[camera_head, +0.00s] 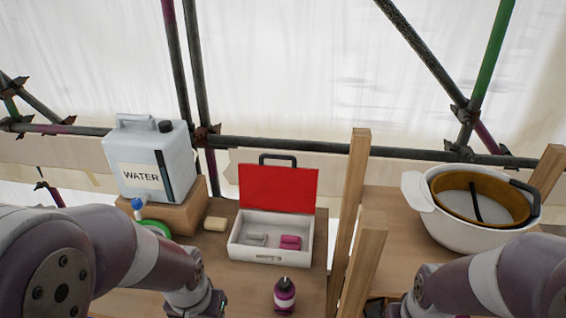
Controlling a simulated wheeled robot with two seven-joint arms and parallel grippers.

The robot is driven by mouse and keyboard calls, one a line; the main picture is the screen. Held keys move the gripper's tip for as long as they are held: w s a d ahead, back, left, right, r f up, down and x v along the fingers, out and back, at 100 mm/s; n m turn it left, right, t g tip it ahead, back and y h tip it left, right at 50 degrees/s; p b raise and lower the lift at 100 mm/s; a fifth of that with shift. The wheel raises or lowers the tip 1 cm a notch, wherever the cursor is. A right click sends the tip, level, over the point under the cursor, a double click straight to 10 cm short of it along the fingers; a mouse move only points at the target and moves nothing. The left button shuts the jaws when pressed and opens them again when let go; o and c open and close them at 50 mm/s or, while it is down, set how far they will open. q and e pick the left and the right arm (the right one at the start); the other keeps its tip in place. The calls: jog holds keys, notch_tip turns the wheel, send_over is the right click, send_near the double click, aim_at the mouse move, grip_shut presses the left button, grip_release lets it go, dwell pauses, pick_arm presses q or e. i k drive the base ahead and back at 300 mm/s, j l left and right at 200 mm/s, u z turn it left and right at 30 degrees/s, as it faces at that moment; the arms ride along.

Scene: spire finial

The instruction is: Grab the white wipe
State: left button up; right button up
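A pale grey-white folded piece (256,239), which may be the white wipe, lies inside an open white case (270,257) with a raised red lid (278,188). It is in the left part of the case, beside a pink folded piece (290,242). The case stands on the wooden boards in the middle. My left arm comes in from the left and ends at the bottom edge, below and left of the case. My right arm ends at the bottom right. The fingers of both grippers are out of the picture.
A purple bottle (285,296) stands in front of the case. Upright wooden posts (350,200) separate the case from a white tub (450,228). Scaffold tubes run behind.

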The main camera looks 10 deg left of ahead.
aim_at(257, 239)
jog(key=i+j+z, duration=0.1)
jog(key=z, duration=0.25)
jog(key=i+j+z, duration=0.1)
jog(key=z, duration=0.25)
jog(key=i+j+z, duration=0.1)
jog(key=j+z, duration=0.25)
jog(key=l, duration=0.1)
